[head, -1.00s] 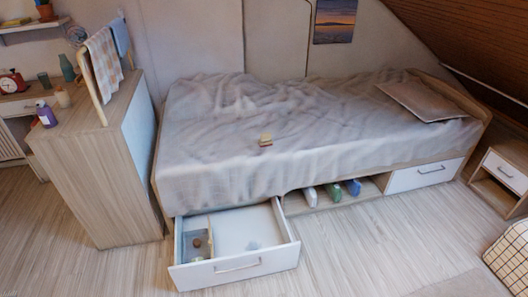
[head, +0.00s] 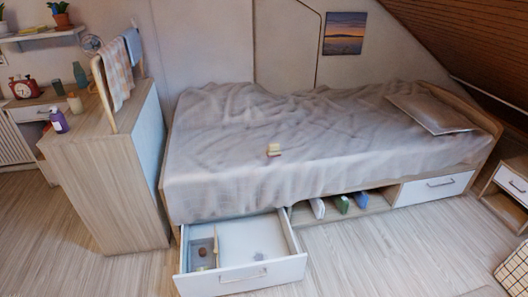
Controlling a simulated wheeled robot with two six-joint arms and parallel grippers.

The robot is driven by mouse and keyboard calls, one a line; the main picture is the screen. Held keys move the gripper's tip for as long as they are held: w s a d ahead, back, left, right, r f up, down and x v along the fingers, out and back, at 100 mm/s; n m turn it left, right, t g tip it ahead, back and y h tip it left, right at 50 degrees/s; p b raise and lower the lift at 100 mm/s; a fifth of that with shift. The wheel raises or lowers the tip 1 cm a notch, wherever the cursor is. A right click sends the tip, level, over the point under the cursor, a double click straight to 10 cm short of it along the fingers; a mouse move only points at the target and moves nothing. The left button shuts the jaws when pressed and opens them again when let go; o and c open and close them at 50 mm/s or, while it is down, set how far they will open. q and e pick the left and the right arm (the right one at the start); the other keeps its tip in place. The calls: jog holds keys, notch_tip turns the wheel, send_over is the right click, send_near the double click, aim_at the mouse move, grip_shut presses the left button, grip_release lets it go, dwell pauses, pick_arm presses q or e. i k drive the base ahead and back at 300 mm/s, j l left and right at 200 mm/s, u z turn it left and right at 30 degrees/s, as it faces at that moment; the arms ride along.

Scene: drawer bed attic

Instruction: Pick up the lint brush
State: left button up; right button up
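I cannot tell for certain which thing is the lint brush. A small object (head: 273,150), pale yellow on top and dark red below, lies on the bed's grey cover near its front middle. In the open drawer (head: 243,276) under the bed, a small brown round thing (head: 203,252) and an upright tan piece (head: 215,246) are in the left compartment. A small grey-lilac thing (head: 259,256) lies in the larger right part. Neither of my grippers is in view.
The bed (head: 330,150) has a cubby with several upright items (head: 341,204) and a shut drawer (head: 433,188). A wooden cabinet (head: 105,165) with a towel rack stands left. A nightstand (head: 508,190) is at right.

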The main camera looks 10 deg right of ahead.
aim_at(273, 150)
jog(key=i+l+u, duration=0.15)
jog(key=l+u, duration=0.35)
jog(key=i+l+u, duration=0.1)
jog(key=l+u, duration=0.25)
jog(key=u, duration=0.15)
jog(key=l+u, duration=0.5)
